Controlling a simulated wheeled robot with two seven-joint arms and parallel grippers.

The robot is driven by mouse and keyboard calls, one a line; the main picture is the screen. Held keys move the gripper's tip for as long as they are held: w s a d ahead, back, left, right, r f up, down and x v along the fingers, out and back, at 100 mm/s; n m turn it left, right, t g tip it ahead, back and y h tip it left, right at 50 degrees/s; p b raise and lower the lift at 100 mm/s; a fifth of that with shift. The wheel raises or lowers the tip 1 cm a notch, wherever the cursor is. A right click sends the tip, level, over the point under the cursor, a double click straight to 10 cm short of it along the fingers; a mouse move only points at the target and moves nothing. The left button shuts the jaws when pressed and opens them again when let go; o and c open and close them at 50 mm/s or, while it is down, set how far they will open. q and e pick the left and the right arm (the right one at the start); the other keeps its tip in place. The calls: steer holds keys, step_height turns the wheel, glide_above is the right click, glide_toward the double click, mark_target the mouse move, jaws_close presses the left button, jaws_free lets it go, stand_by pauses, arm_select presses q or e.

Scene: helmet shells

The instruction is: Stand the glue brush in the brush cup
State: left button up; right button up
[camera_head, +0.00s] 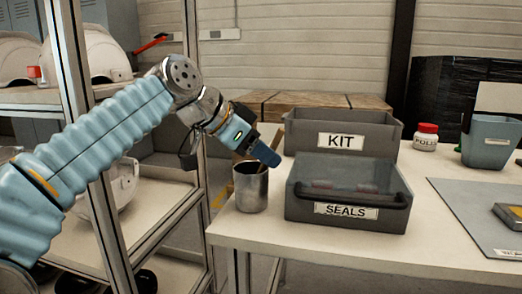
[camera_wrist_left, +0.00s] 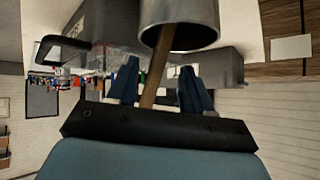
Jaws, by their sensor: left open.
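The brush cup (camera_head: 251,190) is a grey metal cylinder standing upright at the table's near left corner. In the left wrist view its open mouth (camera_wrist_left: 180,36) faces the gripper. The glue brush (camera_wrist_left: 153,85) shows there as a brown wooden handle running into the cup mouth, at a slant; its far end is hidden inside the cup. My left gripper (camera_head: 268,154) is just above the cup's rim. In the wrist view its two blue fingers (camera_wrist_left: 160,84) are apart, with the handle between them and gaps beside it. My right gripper is not in view.
A SEALS bin (camera_head: 346,224) stands close to the cup's right, with a KIT bin (camera_head: 390,138) behind. A white jar with a red lid (camera_head: 426,137), a blue-grey bin (camera_head: 491,141) and a grey mat (camera_head: 480,215) lie farther right. A shelf rack (camera_head: 150,205) with helmet shells is at left.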

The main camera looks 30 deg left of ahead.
arm_select(q)
steer(key=p+v, duration=0.2)
steer(key=v, duration=1.1)
steer(key=shift+s+a+r, duration=0.15)
steer(key=shift+s+r, duration=0.1)
steer(key=shift+r, duration=0.05)
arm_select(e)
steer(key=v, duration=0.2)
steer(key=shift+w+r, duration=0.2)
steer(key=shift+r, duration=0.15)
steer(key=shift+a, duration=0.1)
